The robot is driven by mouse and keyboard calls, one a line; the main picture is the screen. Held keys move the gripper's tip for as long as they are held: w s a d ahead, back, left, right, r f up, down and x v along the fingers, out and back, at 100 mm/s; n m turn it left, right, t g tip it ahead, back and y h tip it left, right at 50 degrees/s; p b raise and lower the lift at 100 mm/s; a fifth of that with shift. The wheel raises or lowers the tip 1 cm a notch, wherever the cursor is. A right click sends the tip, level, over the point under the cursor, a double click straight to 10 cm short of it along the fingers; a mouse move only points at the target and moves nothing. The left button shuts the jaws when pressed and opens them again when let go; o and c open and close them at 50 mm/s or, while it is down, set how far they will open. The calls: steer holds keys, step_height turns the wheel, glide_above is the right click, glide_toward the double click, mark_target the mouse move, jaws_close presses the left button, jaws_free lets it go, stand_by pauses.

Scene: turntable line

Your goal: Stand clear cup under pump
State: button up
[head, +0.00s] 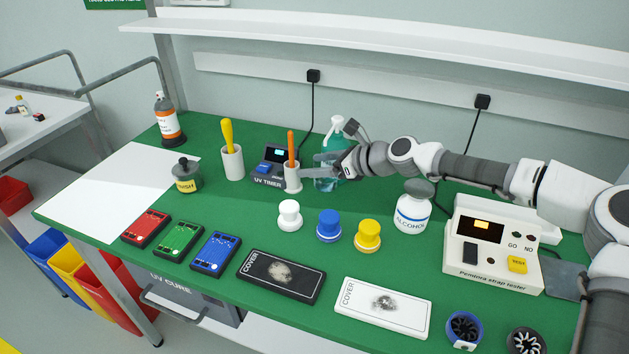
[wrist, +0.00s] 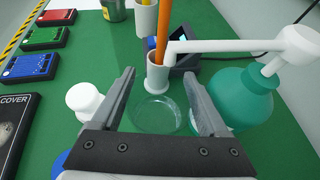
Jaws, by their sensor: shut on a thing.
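The clear cup (wrist: 158,114) is between the two fingers of my gripper (wrist: 160,98) in the wrist view, and the gripper is shut on it. The cup is see-through, with the green mat showing through it. The pump bottle (wrist: 238,98) is teal with a white pump; it stands just right of the cup. Its white spout (wrist: 215,46) reaches left, its tip appearing beyond the cup. In the head view my gripper (head: 322,173) is in front of the pump bottle (head: 326,158), partly covering it; the cup is hard to make out there.
A white holder with an orange-handled tool (head: 292,176) stands close beside my gripper. White (head: 289,215), blue (head: 329,226) and yellow (head: 368,236) knobbed pieces stand in front. An alcohol bottle (head: 412,214) is to the right, and a UV timer (head: 268,178) behind left.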

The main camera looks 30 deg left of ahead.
steer(key=shift+w+a+f, duration=0.1)
steer(key=shift+a+f, duration=0.05)
steer(key=shift+a, duration=0.15)
steer(key=shift+f, duration=0.35)
steer(key=shift+f+b, duration=0.5)
steer(key=shift+f, duration=1.15)
steer(key=shift+f, duration=0.15)
steer(key=o, duration=1.2)
steer(key=shift+c, duration=0.2)
steer(key=shift+d+r, duration=0.25)
steer(key=shift+r, duration=0.05)
steer(key=w+p+v, duration=0.1)
steer(key=v, duration=1)
steer(key=shift+s+d+p, duration=0.2)
steer(key=shift+s+p, duration=0.2)
steer(key=shift+s, duration=0.1)
